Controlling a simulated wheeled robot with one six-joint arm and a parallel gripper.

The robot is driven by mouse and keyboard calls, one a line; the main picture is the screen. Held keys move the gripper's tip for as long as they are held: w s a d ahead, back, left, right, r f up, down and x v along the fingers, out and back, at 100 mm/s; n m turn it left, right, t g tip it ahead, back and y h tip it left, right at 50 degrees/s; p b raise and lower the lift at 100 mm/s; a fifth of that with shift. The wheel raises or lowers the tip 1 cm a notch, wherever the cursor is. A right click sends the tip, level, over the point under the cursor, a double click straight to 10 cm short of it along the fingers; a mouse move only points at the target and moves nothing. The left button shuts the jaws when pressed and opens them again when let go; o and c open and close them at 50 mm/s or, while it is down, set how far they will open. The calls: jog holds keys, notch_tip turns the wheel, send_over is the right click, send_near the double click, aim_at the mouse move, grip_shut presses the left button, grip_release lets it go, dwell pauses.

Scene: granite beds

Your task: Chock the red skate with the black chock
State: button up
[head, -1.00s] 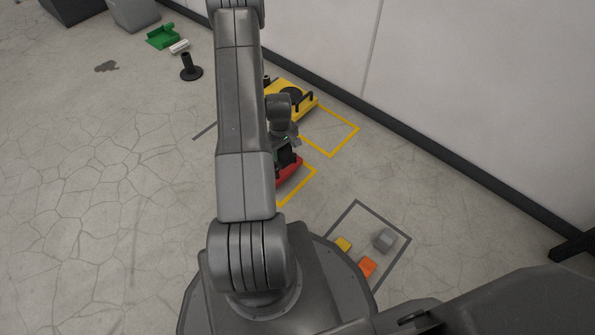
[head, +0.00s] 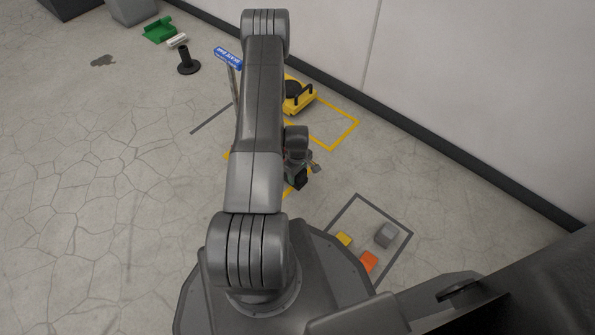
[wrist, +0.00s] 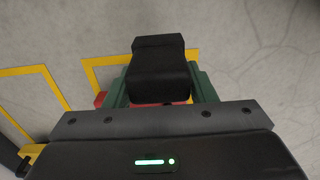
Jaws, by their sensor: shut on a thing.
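My gripper (head: 299,172) is shut on the black chock (wrist: 160,70). In the wrist view the chock sits between the two green fingers (wrist: 160,88) and sticks out past them. In the head view the chock (head: 300,182) is a dark block under my gripper, near a yellow floor outline. Small parts of the red skate (wrist: 100,99) show beside and behind the fingers in the wrist view. My arm and gripper hide nearly all of it in the head view. I cannot tell whether the chock touches the skate or the floor.
A yellow skate (head: 301,102) stands farther back by a yellow outline. A grey-outlined square at the right holds yellow (head: 344,239), orange (head: 369,261) and grey (head: 386,235) blocks.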

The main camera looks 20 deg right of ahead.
notch_tip(320, 180, down, 8)
jog(key=b, duration=0.4)
jog(key=shift+f, duration=0.9)
jog(key=o, duration=1.6)
jog(key=shift+r+p, duration=2.55)
jog(key=shift+r, duration=2)
